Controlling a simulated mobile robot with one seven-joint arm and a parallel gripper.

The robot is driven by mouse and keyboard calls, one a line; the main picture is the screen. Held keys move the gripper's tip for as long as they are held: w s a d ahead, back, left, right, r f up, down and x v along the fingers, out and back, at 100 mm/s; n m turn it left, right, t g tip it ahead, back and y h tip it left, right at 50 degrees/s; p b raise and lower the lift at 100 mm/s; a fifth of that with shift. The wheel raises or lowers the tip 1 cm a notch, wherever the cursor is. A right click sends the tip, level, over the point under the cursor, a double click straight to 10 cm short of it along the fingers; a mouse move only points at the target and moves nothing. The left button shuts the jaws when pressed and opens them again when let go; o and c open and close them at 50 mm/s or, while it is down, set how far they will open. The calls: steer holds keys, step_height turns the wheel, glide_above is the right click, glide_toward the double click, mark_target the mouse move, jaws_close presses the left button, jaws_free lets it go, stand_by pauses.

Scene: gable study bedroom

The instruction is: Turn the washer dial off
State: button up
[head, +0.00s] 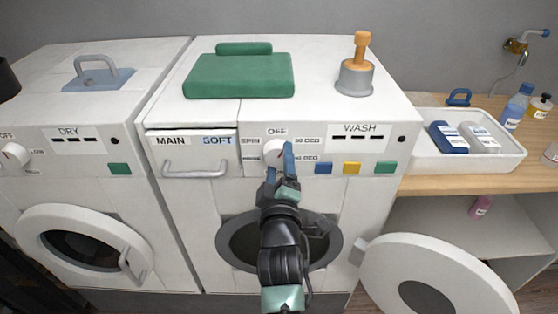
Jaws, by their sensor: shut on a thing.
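The washer (190,216) stands in the middle with WASH printed at the right of its control panel. Its dial (275,147) is a white knob below the OFF mark, partly hidden by my gripper. My gripper (288,152) has blue fingers and is shut on the dial, reaching up from below in front of the round door opening. The dial's pointer is hidden, so I cannot tell which mark it faces. SPIN, RINSE and two DEG labels sit around the dial.
The washer's round door (440,265) hangs open at the lower right. A detergent drawer (193,168) is left of the dial; blue, yellow (351,168) and green buttons are right. A dryer (75,190) stands left. A wooden counter (470,184) holds a white tray (465,162).

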steer(key=n+p, duration=0.2)
steer(key=n, duration=0.3)
steer(key=shift+r+n+p, duration=0.15)
steer(key=shift+n+p, duration=0.15)
stand_by(0.4)
steer(key=o, duration=1.4)
steer(key=shift+c, duration=0.2)
steer(key=shift+s+d, duration=0.15)
steer(key=shift+s, duration=0.45)
steer(key=s+b, duration=0.2)
steer(key=s, duration=0.9)
steer(key=shift+s+b, duration=0.35)
steer(key=shift+s, duration=0.05)
